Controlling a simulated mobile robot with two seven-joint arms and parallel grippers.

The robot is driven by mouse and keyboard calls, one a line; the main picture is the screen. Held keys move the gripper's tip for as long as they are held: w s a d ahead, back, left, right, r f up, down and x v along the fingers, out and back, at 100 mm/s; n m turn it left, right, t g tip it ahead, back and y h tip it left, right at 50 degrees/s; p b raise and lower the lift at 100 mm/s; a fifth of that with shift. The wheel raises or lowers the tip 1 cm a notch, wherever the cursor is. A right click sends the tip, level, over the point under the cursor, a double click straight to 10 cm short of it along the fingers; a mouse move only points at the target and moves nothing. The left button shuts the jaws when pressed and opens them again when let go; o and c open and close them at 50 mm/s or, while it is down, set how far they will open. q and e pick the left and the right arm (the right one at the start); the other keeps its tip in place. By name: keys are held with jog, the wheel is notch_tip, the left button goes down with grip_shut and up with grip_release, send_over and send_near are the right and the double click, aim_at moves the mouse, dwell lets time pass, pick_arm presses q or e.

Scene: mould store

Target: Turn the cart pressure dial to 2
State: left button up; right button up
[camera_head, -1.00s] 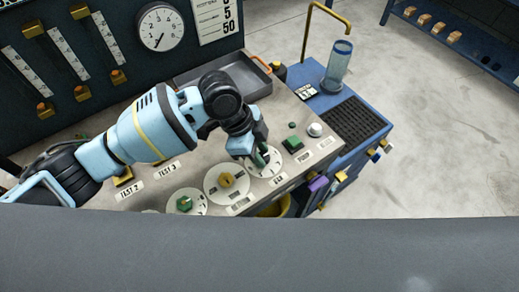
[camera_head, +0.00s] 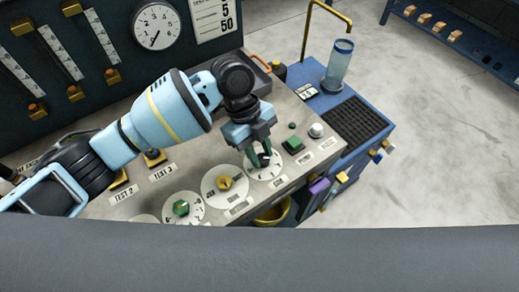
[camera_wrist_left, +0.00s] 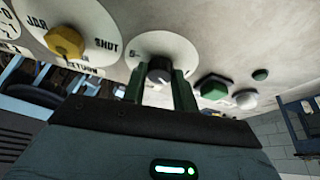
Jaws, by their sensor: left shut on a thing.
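My left gripper (camera_head: 260,158) is over the rightmost white dial plate (camera_head: 273,174) on the cart's sloping panel. In the left wrist view its two green fingers (camera_wrist_left: 160,90) are shut on the dark dial knob (camera_wrist_left: 159,68), one on each side. The white dial plate (camera_wrist_left: 182,48) shows around it, with most of its numbers hidden or too small to read. In the head view the fingers cover much of the knob. My right gripper is in neither view.
A yellow knob (camera_head: 224,183) and a green knob (camera_head: 181,208) sit on plates to the left. A green button (camera_head: 293,145) and a white button (camera_head: 316,130) are close on the right. A clear cylinder (camera_head: 340,66) stands behind.

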pick_arm(q)
jog(key=shift+w+m+y, duration=0.1)
jog(key=shift+m+y, duration=0.3)
jog(key=shift+m, duration=0.4)
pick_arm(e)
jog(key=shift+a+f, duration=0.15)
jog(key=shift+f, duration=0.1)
pick_arm(q)
jog(key=shift+d, duration=0.1)
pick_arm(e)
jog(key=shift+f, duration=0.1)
pick_arm(q)
jog(key=o, duration=0.8)
jog(key=shift+o, duration=0.8)
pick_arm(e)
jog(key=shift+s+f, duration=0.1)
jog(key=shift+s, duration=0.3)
pick_arm(q)
jog(key=v, duration=0.6)
jog(key=shift+w+r+b, duration=0.2)
jog(key=shift+b, duration=0.1)
jog(key=shift+w+a+r, duration=0.2)
jog(key=shift+a+r, duration=0.05)
jog(key=shift+r, duration=0.4)
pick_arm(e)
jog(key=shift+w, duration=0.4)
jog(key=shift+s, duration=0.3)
